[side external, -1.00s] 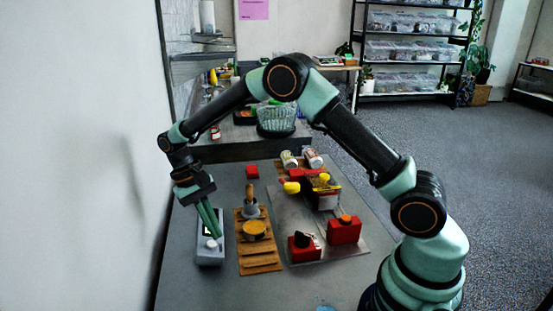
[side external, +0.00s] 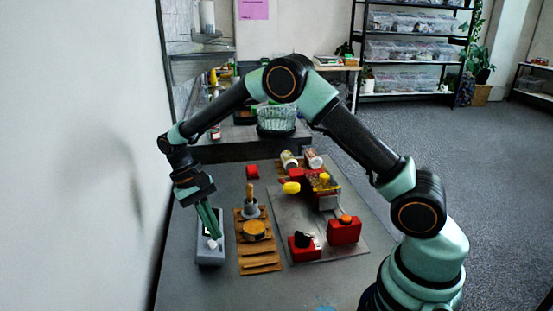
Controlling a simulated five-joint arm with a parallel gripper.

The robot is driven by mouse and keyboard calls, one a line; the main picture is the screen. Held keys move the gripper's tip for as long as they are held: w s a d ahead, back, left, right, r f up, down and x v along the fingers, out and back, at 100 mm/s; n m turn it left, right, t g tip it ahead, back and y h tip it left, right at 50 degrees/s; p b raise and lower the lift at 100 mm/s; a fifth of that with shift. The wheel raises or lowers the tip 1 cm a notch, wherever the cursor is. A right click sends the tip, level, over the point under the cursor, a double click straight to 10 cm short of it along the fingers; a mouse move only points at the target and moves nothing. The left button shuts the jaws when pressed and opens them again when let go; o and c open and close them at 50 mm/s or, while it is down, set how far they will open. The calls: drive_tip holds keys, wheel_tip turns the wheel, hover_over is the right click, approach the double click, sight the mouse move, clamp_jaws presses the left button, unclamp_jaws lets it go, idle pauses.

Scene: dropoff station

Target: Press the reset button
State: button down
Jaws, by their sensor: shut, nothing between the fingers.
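A grey box-shaped device (side external: 209,254) lies at the left of the table, with a pale round button (side external: 211,244) on its top and a dark panel behind it. I cannot tell which part is labelled reset. My gripper (side external: 216,235) points down over the device, its green fingers shut and empty. The fingertips are right by the button. I cannot tell whether they touch it. The fingers partly hide the dark panel.
A wooden slatted rack (side external: 258,262) stands close to the right of the device, holding a mortar (side external: 250,210) and a round tan item. Further right, a grey tray (side external: 286,215) carries red blocks (side external: 344,231), yellow items and cans. The table front is mostly clear.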

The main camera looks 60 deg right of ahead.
drive_tip(key=shift+a+f, duration=0.1)
drive_tip(key=shift+f, duration=0.15)
drive_tip(key=shift+w+a+f, duration=0.1)
drive_tip(key=shift+w+f, duration=0.05)
drive_tip(key=shift+f, duration=0.3)
idle(0.7)
drive_tip(key=shift+r, duration=0.15)
drive_tip(key=shift+s+d+r, duration=0.2)
drive_tip(key=shift+r, duration=0.5)
drive_tip(key=shift+s+d+r, duration=0.2)
drive_tip(key=shift+r, duration=0.6)
drive_tip(key=shift+s+d+r, duration=0.15)
drive_tip(key=shift+r, duration=0.65)
drive_tip(key=shift+s+d+r, duration=0.2)
drive_tip(key=shift+r, duration=0.6)
